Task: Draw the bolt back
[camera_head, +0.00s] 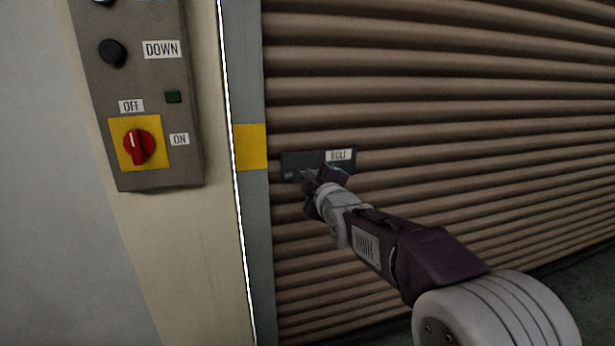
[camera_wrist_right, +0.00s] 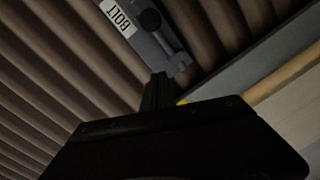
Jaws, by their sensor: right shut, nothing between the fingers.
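The bolt sits on a dark grey plate (camera_head: 297,159) with a white BOLT label (camera_head: 341,155), low on the brown slatted shutter near its left edge. In the right wrist view the plate (camera_wrist_right: 140,41), a dark round knob (camera_wrist_right: 151,19) and a grey rod (camera_wrist_right: 166,43) show near the top. My right gripper (camera_head: 306,180) is just below the plate and hides part of the bolt. In the right wrist view its fingers (camera_wrist_right: 158,86) are together and empty, beside the plate's lower edge. I cannot tell whether they touch it. My left gripper is not in view.
The ribbed shutter (camera_head: 440,100) fills the right side. A grey guide rail (camera_head: 246,80) with a yellow patch (camera_head: 250,147) stands left of the bolt. Further left is a control box (camera_head: 185,80) with a red switch (camera_head: 139,146) and a black DOWN button (camera_head: 112,52).

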